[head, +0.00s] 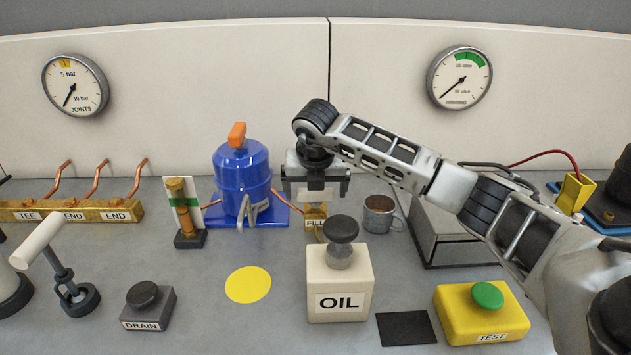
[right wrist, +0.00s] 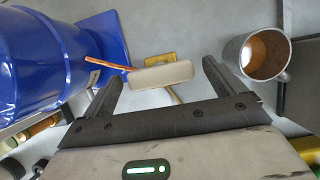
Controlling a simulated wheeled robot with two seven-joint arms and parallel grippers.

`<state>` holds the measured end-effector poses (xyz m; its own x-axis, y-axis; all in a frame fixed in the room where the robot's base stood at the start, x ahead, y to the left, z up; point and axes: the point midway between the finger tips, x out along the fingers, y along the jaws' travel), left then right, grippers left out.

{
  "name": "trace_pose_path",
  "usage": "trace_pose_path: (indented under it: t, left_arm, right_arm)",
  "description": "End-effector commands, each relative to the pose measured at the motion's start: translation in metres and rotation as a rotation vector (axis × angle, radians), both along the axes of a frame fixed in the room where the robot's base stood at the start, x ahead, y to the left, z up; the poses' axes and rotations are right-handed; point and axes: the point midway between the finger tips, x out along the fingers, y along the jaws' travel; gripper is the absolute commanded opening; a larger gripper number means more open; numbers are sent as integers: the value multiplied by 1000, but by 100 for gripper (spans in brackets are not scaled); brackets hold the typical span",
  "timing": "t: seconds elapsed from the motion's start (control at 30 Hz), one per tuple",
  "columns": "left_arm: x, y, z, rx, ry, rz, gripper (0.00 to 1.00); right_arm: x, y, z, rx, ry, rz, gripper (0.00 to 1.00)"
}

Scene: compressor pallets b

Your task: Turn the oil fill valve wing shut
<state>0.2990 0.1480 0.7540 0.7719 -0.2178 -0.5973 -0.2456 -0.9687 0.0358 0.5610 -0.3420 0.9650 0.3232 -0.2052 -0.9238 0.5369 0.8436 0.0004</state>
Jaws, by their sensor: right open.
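A metal mug (head: 379,214) stands close to the right of the gripper, and the compressor close to the left. The OIL bottle (head: 340,285) stands in front. A yellow TEST box (head: 482,314) is at front right. The bench around the yellow disc (head: 248,285) is clear.

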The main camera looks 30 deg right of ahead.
Motion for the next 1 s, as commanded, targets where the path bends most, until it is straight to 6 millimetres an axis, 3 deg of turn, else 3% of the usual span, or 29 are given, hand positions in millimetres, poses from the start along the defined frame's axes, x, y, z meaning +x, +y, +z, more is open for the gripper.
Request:
trace_pose_path:
  t: [0.17, 0.73, 1.0]
  left_arm:
    - [2, 0, -3, 1, -2, 0, 0]
    - [-1, -2, -7, -4, 0, -6, 0]
    - [-3, -2, -7, -4, 4, -7, 0]
  right_arm:
    - [-5, 4, 16, 0, -5, 2, 95]
    - [-45, 29, 132, 0, -6, 0, 95]
    - [-51, 32, 147, 0, -2, -2, 95]
